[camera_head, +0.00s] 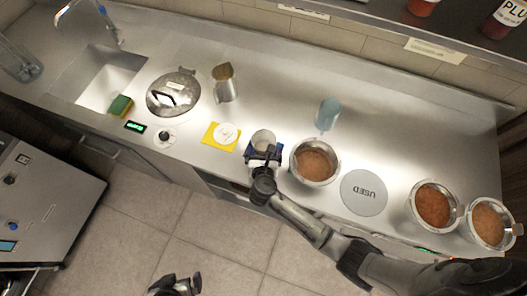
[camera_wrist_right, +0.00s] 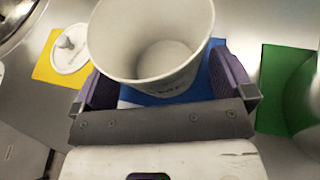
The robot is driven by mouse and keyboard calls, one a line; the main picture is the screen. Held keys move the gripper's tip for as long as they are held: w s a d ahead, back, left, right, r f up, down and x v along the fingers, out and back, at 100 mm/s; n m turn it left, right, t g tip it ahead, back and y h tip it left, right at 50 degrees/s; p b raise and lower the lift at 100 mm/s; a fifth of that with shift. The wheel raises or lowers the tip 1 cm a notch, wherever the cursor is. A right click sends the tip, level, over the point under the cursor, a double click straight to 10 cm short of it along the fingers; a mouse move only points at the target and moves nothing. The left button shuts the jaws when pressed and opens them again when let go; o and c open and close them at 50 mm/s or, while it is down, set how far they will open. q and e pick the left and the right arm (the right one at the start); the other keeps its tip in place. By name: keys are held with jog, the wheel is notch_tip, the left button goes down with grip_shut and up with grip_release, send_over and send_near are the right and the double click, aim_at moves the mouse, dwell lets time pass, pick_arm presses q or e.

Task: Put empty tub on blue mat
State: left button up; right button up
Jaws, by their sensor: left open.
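The white empty tub (camera_head: 263,139) stands upright at the counter's front. It shows large in the right wrist view (camera_wrist_right: 150,45), with its bare inside visible. The blue mat (camera_wrist_right: 206,86) shows around the tub's base, and the tub appears to stand on it. In the head view, the mat (camera_head: 279,151) is mostly hidden by the tub and gripper. My right gripper (camera_head: 264,153) has one finger on each side of the tub. In the right wrist view (camera_wrist_right: 165,92), blue shows between the fingers and the tub's lower wall. My left gripper (camera_head: 183,282) is open and empty above the floor.
A yellow mat (camera_head: 211,143) with a white lid (camera_head: 228,132) lies left of the tub. A steel sauce pot (camera_head: 315,162) stands close right, by a green mat (camera_wrist_right: 275,90). The USED disc (camera_head: 363,192) and two more pots (camera_head: 434,205) are farther right. A light-blue object (camera_head: 327,113) stands behind.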

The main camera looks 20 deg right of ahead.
jog(key=shift+r, duration=0.2)
jog(key=p+v, duration=0.1)
jog(key=v, duration=1.1)
jog(key=shift+f, duration=0.1)
dwell(0.3)
